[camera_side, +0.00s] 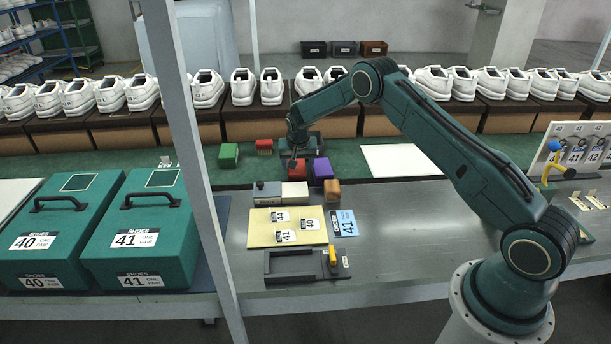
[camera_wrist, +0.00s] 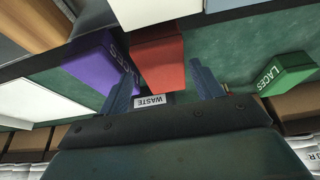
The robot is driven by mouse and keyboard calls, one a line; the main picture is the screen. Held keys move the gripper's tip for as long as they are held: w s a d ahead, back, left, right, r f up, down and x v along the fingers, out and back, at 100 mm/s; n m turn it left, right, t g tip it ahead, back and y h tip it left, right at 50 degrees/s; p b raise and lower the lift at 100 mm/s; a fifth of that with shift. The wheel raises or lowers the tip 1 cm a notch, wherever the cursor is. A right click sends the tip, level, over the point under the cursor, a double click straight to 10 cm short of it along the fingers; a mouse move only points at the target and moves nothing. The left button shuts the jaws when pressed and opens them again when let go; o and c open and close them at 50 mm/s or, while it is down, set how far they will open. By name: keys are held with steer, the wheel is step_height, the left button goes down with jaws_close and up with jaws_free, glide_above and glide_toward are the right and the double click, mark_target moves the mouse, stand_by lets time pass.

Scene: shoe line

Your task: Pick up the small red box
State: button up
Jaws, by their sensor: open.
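The small red box (camera_side: 299,168) stands on the green mat just below my gripper (camera_side: 293,158) in the side view, partly covered by it. In the wrist view the red box (camera_wrist: 160,65) shows between the two blue fingers, with a gap on the right side. My gripper (camera_wrist: 162,72) is open and holds nothing. I cannot tell how far the fingertips are above or around the box.
A purple box (camera_side: 322,169) stands close to the right of the red box. A white box (camera_side: 294,194), a grey box (camera_side: 266,195) and a brown box (camera_side: 332,189) stand in front.

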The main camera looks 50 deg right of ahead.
mark_target(297, 168)
steer(key=shift+x, duration=2.15)
steer(key=shift+a, duration=0.2)
steer(key=c, duration=0.8)
steer(key=shift+r, duration=0.15)
step_height(297, 168, up, 20)
steer(key=shift+f, duration=0.15)
